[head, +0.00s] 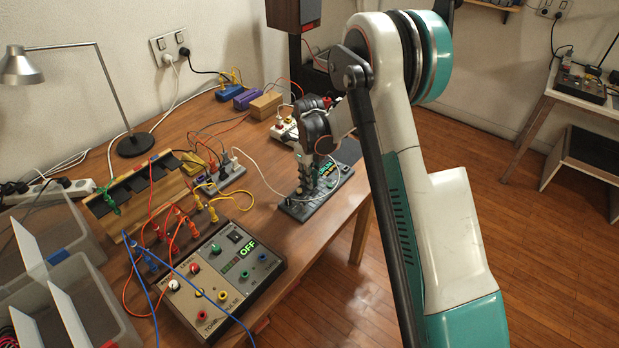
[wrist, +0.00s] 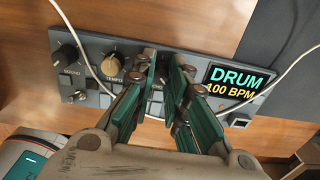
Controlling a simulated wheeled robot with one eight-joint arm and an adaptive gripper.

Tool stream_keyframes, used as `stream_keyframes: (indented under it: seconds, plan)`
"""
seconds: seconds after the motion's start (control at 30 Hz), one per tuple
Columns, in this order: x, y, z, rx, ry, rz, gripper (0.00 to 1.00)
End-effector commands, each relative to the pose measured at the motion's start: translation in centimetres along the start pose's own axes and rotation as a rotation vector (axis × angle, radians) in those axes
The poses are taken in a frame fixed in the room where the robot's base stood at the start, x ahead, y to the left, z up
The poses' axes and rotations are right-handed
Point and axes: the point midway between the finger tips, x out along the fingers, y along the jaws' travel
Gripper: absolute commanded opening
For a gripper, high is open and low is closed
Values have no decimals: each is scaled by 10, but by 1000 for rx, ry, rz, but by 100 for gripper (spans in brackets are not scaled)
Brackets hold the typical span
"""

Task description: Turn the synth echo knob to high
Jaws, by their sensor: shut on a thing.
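My gripper (head: 308,185) reaches down onto a grey synth panel (head: 292,212) with a small lit screen, near the table's right edge. In the wrist view the panel (wrist: 92,43) carries a black SOUND knob (wrist: 67,54) and a tan TEMPO knob (wrist: 112,67) at left. The screen (wrist: 235,86) at right reads DRUM 100 BPM. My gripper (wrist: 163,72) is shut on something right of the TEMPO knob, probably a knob. The fingers hide that thing and its pointer. I can read no ECHO label.
A white cable (wrist: 290,68) crosses the panel close to the fingers. A control box (head: 262,268) reading OFF, with knobs and coloured leads, stands front left. A wooden patch rack (head: 100,208) and clear plastic bins (head: 118,318) stand farther left. Floor is clear at right.

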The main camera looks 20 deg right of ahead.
Motion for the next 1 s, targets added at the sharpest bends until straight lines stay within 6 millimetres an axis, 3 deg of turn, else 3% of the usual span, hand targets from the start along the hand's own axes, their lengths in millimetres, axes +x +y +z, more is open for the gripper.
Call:
stream_keyframes:
  seconds: [0.13, 0.17, 0.2, 0.27, 0.67, 1.0]
  plan:
    - [0, 0, 0, 0, 0, 0, 0]
    - [0, 0, 0, 0, 0, 0, 18]
    - [0, 0, 0, 0, 0, 0, 28]
    - [0, 0, 0, 0, 0, 0, 36]
    - [-5, 0, 0, -1, 0, 0, 36]
    - [-66, 0, 0, -1, 0, 0, 36]
